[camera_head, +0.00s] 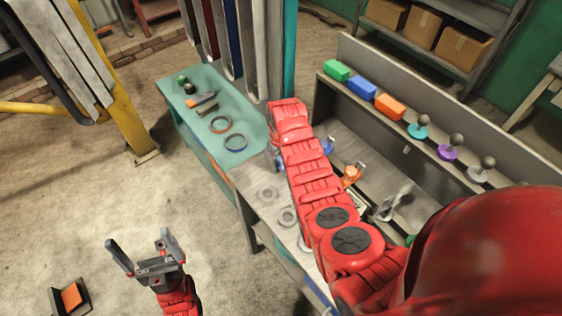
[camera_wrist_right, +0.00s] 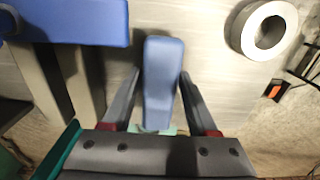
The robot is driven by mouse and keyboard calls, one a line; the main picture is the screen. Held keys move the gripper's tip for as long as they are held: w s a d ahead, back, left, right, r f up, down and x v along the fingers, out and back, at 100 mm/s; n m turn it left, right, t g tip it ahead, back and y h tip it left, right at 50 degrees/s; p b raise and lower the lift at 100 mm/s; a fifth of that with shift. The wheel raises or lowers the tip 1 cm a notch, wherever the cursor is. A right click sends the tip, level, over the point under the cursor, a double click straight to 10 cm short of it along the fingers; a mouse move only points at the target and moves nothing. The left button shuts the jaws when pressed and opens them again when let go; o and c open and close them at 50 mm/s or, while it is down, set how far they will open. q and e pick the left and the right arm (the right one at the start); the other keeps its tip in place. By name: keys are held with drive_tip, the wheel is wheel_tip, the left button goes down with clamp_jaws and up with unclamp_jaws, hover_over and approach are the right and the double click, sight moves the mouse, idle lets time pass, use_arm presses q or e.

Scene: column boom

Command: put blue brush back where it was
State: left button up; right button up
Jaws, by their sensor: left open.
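A blue, narrow, rounded piece (camera_wrist_right: 163,82), which looks like the blue brush's handle, lies between the two fingers of my right gripper (camera_wrist_right: 160,82) in the right wrist view. The fingers flank it closely; whether they press on it I cannot tell. In the head view my right arm reaches over the grey bench and hides most of the grip. A bit of blue (camera_head: 327,147) shows beside the arm there. My left gripper (camera_head: 137,246) is open and empty, low over the floor at the left.
The grey bench (camera_head: 266,178) carries grey rings; one ring (camera_wrist_right: 264,31) is at the wrist view's upper right. Its ledge holds green (camera_head: 337,70), blue (camera_head: 361,88) and orange (camera_head: 390,106) blocks and several knobbed pieces. A teal table (camera_head: 190,115) with tools and rings adjoins it.

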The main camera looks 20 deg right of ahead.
drive_tip(key=shift+o, duration=1)
